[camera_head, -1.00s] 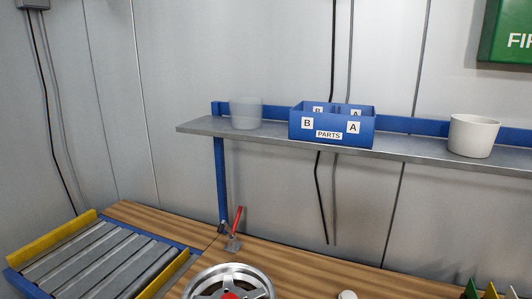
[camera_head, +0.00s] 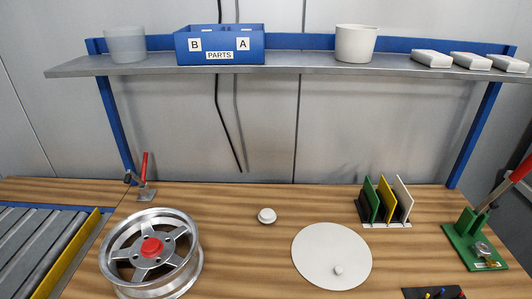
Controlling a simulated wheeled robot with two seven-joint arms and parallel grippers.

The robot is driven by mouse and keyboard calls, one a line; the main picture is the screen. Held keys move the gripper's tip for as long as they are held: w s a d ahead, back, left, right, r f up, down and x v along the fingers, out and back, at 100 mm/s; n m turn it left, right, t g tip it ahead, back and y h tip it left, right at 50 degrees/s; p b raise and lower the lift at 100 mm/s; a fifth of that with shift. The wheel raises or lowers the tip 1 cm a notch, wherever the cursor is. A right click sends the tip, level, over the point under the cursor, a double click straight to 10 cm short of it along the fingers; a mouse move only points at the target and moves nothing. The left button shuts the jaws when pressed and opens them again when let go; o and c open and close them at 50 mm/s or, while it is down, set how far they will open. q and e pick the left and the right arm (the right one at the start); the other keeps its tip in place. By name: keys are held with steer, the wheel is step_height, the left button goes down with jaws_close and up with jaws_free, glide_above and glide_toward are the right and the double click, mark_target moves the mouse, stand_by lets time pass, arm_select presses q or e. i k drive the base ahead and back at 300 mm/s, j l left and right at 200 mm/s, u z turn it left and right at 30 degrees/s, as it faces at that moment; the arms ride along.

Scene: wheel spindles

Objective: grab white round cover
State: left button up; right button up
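A small white round cover (camera_head: 267,216) lies on the wooden workbench (camera_head: 235,245), between the wheel and a large white disc. The large flat white disc (camera_head: 320,252) has a small white knob (camera_head: 338,270) on it, right of the small cover. A silver spoked wheel (camera_head: 176,246) with a red centre (camera_head: 152,248) lies on the bench at the left. Neither of my grippers shows in the head view.
A shelf (camera_head: 290,70) above the bench holds a blue parts bin (camera_head: 219,57), two cups and several white boxes. A rack of coloured plates (camera_head: 386,203) and a green red-handled press (camera_head: 468,240) stand at the right. A roller conveyor (camera_head: 38,250) is at the left.

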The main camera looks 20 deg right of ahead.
mark_target(330, 257)
steer(key=z, duration=1.2)
steer(key=l+u, duration=0.15)
steer(key=l, duration=0.25)
steer(key=i, duration=0.05)
